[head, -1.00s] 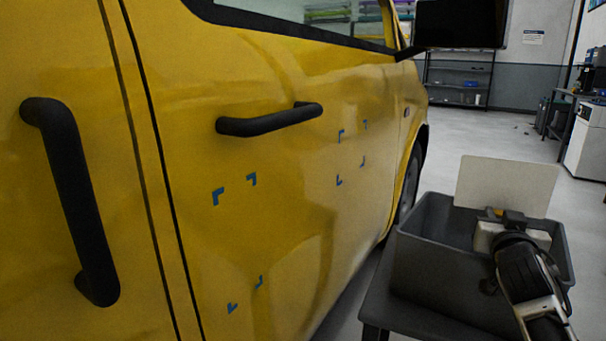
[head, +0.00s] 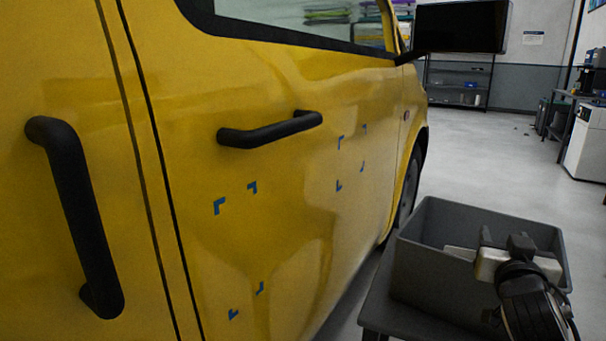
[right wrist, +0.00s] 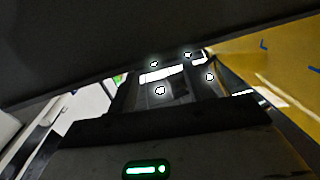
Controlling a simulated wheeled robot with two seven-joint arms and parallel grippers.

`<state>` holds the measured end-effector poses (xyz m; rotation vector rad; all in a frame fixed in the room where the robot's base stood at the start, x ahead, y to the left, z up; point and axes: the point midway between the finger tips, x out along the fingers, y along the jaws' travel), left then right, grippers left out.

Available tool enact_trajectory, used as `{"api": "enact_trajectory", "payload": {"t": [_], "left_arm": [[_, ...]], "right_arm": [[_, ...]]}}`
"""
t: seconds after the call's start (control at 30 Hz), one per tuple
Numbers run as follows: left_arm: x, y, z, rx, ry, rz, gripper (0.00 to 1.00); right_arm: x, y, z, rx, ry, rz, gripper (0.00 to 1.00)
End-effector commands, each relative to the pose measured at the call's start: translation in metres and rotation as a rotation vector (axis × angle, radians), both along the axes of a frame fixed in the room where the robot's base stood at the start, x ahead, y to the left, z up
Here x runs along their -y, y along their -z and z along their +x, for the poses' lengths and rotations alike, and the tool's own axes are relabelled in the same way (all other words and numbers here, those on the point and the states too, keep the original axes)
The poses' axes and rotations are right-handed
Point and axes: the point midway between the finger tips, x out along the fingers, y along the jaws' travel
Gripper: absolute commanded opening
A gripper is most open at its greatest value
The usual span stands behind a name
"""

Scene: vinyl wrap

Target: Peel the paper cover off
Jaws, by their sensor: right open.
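My right gripper (head: 503,242) is open over the grey bin (head: 425,262), with its fingers at the bin's opening. A pale sliver (head: 459,252), probably the edge of the white sheet, shows inside the bin, left of the gripper; most of it is hidden. No sheet shows between the fingers. The yellow van side (head: 270,225) carries blue corner marks in two groups, a nearer one (head: 219,206) and a farther one (head: 340,140). No cover shows on either marked area. My left gripper is not in view.
The bin stands on a dark table (head: 385,312) close beside the van. Black handles (head: 270,132) and (head: 75,215) stick out from the van side. The grey floor (head: 480,160) behind the bin is largely clear.

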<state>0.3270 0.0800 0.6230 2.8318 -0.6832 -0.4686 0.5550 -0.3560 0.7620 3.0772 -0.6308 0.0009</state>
Motion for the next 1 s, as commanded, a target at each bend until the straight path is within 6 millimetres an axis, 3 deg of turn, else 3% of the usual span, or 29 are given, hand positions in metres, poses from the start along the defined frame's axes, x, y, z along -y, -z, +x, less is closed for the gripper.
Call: {"api": "enact_trajectory", "payload": {"t": [0.2,0.4,0.6,0.87,1.0], "left_arm": [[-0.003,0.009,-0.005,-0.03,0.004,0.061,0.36],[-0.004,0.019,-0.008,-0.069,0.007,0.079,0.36],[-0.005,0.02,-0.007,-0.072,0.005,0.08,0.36],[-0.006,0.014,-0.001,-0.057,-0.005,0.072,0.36],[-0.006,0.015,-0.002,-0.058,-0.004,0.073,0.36]], "right_arm": [[-0.021,0.0,-0.05,-0.004,0.0,0.004,0.51],[-0.034,0.0,-0.08,-0.001,0.0,0.002,0.51],[-0.039,0.0,-0.091,-0.001,0.001,-0.001,0.51],[-0.042,0.003,-0.091,-0.007,-0.01,-0.001,0.51],[-0.073,0.031,-0.096,-0.075,-0.13,-0.003,0.51]]}}
